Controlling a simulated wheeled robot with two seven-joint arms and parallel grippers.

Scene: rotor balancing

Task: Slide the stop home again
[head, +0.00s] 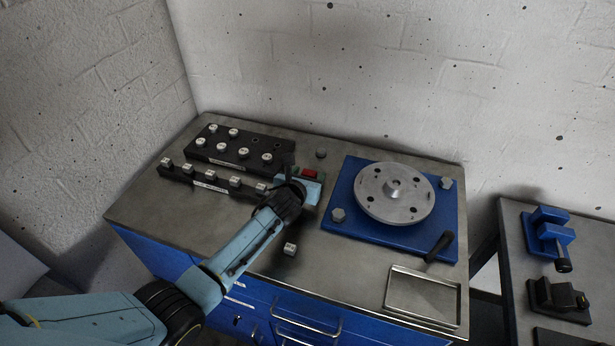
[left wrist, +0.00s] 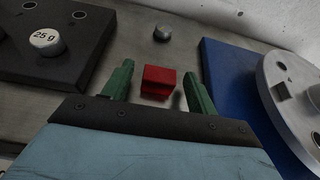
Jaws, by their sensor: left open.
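The stop appears to be the small red block (head: 309,174), on the grey bench top just left of the blue base plate (head: 342,196). In the left wrist view the red block (left wrist: 158,82) sits between the two green fingers of my left gripper (left wrist: 158,72), with a gap on each side. My left gripper (head: 306,176) is open and reaches over the bench from the front left. The round metal rotor (head: 385,205) lies on the blue plate, right of the gripper; its edge also shows in the left wrist view (left wrist: 290,70). My right gripper is out of view.
A black weight rack (head: 228,165) with several white weights stands left of the gripper. A loose white weight (head: 290,249) lies near the front edge. A small grey knob (head: 321,154) is behind the red block. A metal tray (head: 424,297) lies front right.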

